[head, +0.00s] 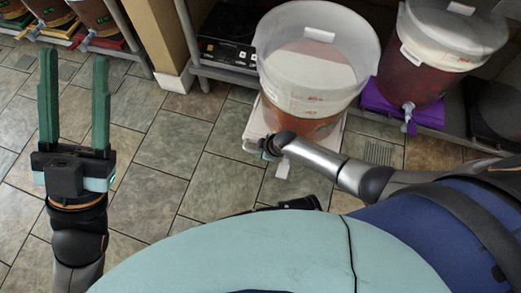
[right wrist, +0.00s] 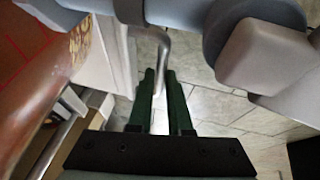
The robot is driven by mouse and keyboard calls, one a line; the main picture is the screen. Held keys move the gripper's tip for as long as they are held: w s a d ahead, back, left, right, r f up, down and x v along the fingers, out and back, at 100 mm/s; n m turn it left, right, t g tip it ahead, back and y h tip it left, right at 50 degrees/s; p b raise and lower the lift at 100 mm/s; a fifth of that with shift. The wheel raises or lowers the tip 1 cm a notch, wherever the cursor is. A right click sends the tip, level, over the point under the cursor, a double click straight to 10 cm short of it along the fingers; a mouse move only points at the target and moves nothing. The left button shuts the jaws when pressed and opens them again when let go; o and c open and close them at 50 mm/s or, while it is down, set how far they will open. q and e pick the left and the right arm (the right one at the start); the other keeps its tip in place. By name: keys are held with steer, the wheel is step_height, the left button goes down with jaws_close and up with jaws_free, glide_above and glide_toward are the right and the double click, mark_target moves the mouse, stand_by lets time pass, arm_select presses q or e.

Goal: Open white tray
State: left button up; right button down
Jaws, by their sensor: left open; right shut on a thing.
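The white tray (head: 333,145) lies under the large translucent bucket (head: 318,60). Its pale side shows at the left in the right wrist view (right wrist: 107,55). My right gripper is mostly hidden behind its own wrist in the head view, close to the tray's front. In the right wrist view its green fingers (right wrist: 163,100) are close together, shut on a bent grey metal handle (right wrist: 164,45) beside the tray. How the handle joins the tray is not clear. My left gripper (head: 74,95) is open and empty over the tiled floor, well left of the tray.
A second bucket (head: 433,65) stands on a purple tray (head: 402,106) at the right. A black cooktop (head: 228,38) is behind the large bucket. A grey, spigot-like part (right wrist: 262,55) is close to the right fingers. The tiled floor at left centre is clear.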

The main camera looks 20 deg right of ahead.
steer(key=shift+s+a+f, duration=0.15)
steer(key=shift+s, duration=0.05)
steer(key=c, duration=1.1)
jaws_free()
steer(key=shift+o, duration=1.3)
steer(key=shift+w, duration=0.15)
arm_select(q)
steer(key=shift+r, duration=0.1)
arm_select(e)
steer(key=shift+r, duration=0.2)
arm_select(q)
step_height(320, 180, up, 7)
steer(key=w+y+p, duration=0.1)
steer(key=p, duration=0.8)
steer(key=shift+a+t+y, duration=0.3)
steer(key=shift+a+y, duration=0.1)
steer(key=shift+a, duration=0.05)
arm_select(e)
steer(key=v, duration=1.2)
arm_select(q)
steer(key=shift+r+h, duration=0.2)
steer(key=shift+h, duration=0.1)
arm_select(e)
steer(key=shift+r, duration=0.1)
